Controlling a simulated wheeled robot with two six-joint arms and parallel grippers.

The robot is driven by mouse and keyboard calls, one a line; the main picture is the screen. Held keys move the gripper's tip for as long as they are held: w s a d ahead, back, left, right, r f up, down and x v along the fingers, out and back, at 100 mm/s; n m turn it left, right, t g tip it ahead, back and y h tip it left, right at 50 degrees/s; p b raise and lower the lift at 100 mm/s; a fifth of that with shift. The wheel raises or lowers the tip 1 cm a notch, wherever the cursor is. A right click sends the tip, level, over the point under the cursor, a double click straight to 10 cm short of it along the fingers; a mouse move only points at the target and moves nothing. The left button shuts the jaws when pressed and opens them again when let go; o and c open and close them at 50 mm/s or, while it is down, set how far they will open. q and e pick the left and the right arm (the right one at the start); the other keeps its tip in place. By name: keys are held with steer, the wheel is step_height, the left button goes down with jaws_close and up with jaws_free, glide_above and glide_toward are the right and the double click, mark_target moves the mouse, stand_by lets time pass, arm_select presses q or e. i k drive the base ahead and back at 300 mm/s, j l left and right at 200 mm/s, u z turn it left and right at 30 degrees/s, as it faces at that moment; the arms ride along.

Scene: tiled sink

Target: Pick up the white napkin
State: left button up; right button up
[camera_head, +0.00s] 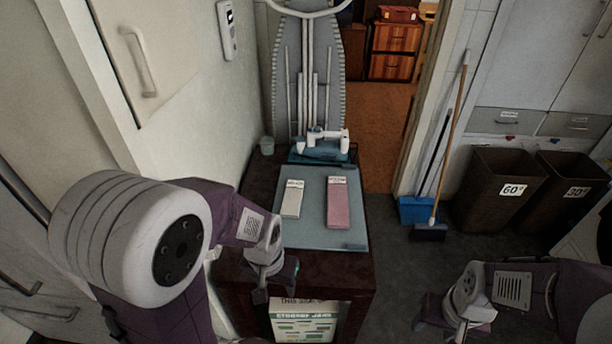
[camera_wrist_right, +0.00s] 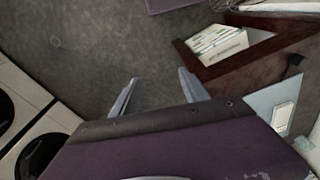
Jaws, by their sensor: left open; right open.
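The white napkin (camera_head: 293,199) is a narrow folded strip with a small label at its far end. It lies flat on a grey-blue mat (camera_head: 314,228) on the dark red cabinet top. A pink napkin (camera_head: 339,205) lies to its right. My left gripper (camera_head: 276,284) is open and empty near the cabinet's front edge, nearer to me than the white napkin. My right gripper (camera_head: 440,315) is out to the right of the cabinet. In the right wrist view its fingers (camera_wrist_right: 157,92) are apart with only floor between them. A pale strip (camera_wrist_right: 283,116) shows at that view's right edge.
A blue-and-white iron (camera_head: 325,145) stands behind the mat, with an ironing board (camera_head: 306,75) upright behind it. A small cup (camera_head: 267,146) is at the back left. A broom, a blue dustpan (camera_head: 415,211) and brown bins (camera_head: 494,190) stand right. The floor between is clear.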

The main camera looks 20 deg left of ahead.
mark_target(291, 207)
steer(key=i+l+u, duration=0.1)
steer(key=u, duration=0.3)
steer(key=i+l+u, duration=0.1)
steer(key=u, duration=0.35)
steer(key=l+u, duration=0.15)
steer(key=u, duration=0.25)
steer(key=i+l+u, duration=0.1)
steer(key=u, duration=0.35)
steer(key=l+u, duration=0.2)
steer(key=u, duration=0.2)
steer(key=l+u, duration=0.15)
steer(key=u, duration=0.3)
